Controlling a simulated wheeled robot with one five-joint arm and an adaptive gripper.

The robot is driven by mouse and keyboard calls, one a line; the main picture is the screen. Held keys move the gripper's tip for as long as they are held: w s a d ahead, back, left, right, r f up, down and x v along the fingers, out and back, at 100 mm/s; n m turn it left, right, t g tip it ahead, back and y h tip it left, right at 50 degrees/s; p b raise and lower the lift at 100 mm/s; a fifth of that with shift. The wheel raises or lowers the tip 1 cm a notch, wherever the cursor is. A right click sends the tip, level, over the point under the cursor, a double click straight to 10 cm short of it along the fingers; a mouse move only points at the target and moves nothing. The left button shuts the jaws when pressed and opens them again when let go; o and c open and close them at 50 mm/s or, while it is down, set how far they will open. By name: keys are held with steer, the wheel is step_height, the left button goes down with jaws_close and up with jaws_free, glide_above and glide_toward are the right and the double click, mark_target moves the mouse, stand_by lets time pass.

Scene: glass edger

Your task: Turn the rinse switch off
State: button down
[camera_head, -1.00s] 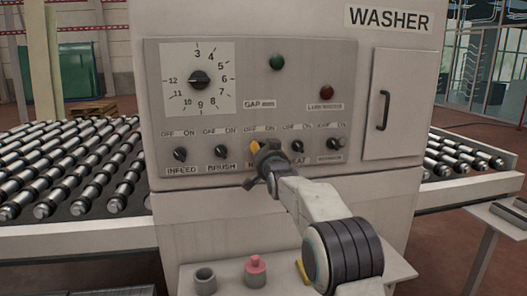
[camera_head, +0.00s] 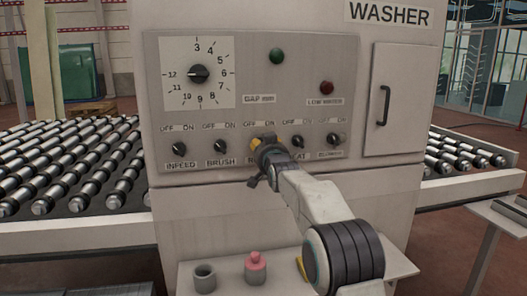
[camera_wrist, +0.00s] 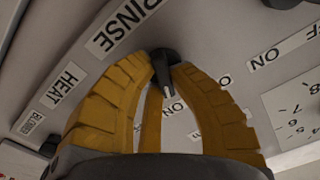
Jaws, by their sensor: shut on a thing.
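The rinse switch (camera_wrist: 165,65) is a small dark knob on the washer's grey panel, beside the RINSE label in the wrist view. My gripper (camera_wrist: 166,76) has its yellow fingers closed around this knob, one on each side. The knob's pale-tipped end points down the wrist picture, between the fingers.
The brush switch (camera_head: 220,147) is left of my gripper and the heat switch (camera_head: 298,143) is close on its right. A numbered dial (camera_head: 198,73) is above left.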

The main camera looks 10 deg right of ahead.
steer(key=n, duration=0.2)
steer(key=n+b, duration=0.1)
steer(key=n, duration=0.2)
steer(key=shift+a+r+n, duration=0.1)
steer(key=shift+r+n, duration=0.2)
steer(key=n, duration=0.5)
steer(key=shift+a+r+n, duration=0.15)
steer(key=shift+n, duration=0.55)
steer(key=c, duration=1.1)
jaws_free()
steer(key=shift+f, duration=0.2)
steer(key=shift+s, duration=6)
